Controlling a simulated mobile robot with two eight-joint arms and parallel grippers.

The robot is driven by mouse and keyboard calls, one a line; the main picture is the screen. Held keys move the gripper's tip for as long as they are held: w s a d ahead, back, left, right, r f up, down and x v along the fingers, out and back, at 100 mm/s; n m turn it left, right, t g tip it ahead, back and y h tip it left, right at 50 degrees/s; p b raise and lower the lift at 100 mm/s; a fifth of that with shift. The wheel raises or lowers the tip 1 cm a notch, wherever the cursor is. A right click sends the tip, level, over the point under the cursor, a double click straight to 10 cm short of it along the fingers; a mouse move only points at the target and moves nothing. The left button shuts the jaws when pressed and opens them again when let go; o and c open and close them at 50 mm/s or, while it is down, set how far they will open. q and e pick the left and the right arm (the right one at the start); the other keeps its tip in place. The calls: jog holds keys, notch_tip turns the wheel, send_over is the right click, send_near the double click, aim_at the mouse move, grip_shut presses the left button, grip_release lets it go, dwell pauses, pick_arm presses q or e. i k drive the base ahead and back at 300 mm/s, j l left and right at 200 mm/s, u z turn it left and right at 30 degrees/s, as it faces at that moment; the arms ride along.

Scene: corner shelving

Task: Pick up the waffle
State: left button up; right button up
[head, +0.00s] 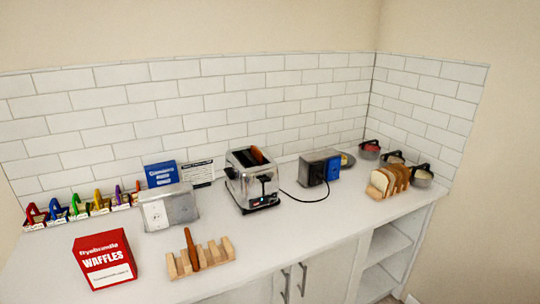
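A thin brown slab (191,249) stands upright, nearly edge-on, in a slotted wooden rack (222,252) at the counter's front. It may be a waffle, but I cannot tell for sure. An orange-brown piece (258,156) shows at the back of a slot in the chrome toaster (246,186); I cannot tell if it is a waffle. A red box marked WAFFLES (104,258) stands at the front left, and its inside is hidden. Neither gripper shows in the head view.
Bread slices (385,182) stand in another wooden rack at the right, near lidded pots (422,176). A metal box (168,208) and a row of coloured clips (77,208) are at the left. A black cord (312,200) lies right of the toaster. Counter (285,237) in front is clear.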

aim_at(255, 153)
jog(key=i+l+u, duration=0.5)
jog(key=l+u, duration=0.2)
jog(key=l, duration=0.1)
